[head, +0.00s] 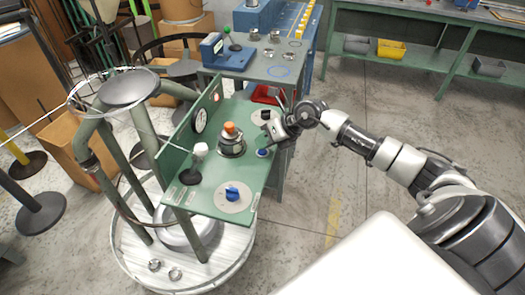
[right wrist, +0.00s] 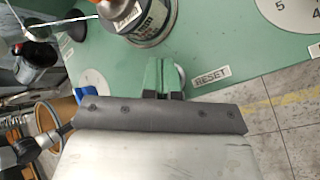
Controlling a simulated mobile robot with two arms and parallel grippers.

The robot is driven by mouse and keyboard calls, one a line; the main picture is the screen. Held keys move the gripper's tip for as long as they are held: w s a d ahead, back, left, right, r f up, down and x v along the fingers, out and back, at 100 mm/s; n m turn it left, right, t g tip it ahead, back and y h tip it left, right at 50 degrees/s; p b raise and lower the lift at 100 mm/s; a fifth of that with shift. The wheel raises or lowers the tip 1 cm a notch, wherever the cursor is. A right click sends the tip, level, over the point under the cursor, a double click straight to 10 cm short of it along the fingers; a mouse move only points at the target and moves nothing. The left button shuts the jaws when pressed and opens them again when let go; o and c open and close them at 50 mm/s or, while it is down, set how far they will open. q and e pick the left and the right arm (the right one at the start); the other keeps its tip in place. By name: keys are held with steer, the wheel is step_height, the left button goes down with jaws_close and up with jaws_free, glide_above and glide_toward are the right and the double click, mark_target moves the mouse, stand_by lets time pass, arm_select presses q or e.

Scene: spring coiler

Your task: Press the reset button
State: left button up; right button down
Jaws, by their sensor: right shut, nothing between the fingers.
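The blue reset button (head: 262,153) sits near the right edge of the green control panel (head: 208,198). My right gripper (head: 271,146) is shut and empty, with its fingertips right at the button. In the right wrist view, the closed fingertips (right wrist: 163,76) are beside a pale ring (right wrist: 181,76), and the RESET label (right wrist: 212,77) lies just to the right. The fingers hide most of the button there. I cannot tell whether they touch it or whether it is pressed in. My left gripper is not in view.
An orange-topped control (head: 231,135) stands left of the button. A blue knob (head: 232,193) on a white dial is nearer, and a black knob (head: 265,114) is behind. A white-topped lever (head: 198,150) rises at the left. The floor right of the panel is clear.

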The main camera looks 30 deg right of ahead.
steer(key=shift+f, duration=0.35)
stand_by(0.6)
steer(key=shift+r, duration=0.1)
steer(key=shift+r+p, duration=0.4)
steer(key=shift+r, duration=0.3)
step_height(320, 180, up, 5)
steer(key=p, duration=0.4)
steer(key=shift+a, duration=0.1)
stand_by(0.8)
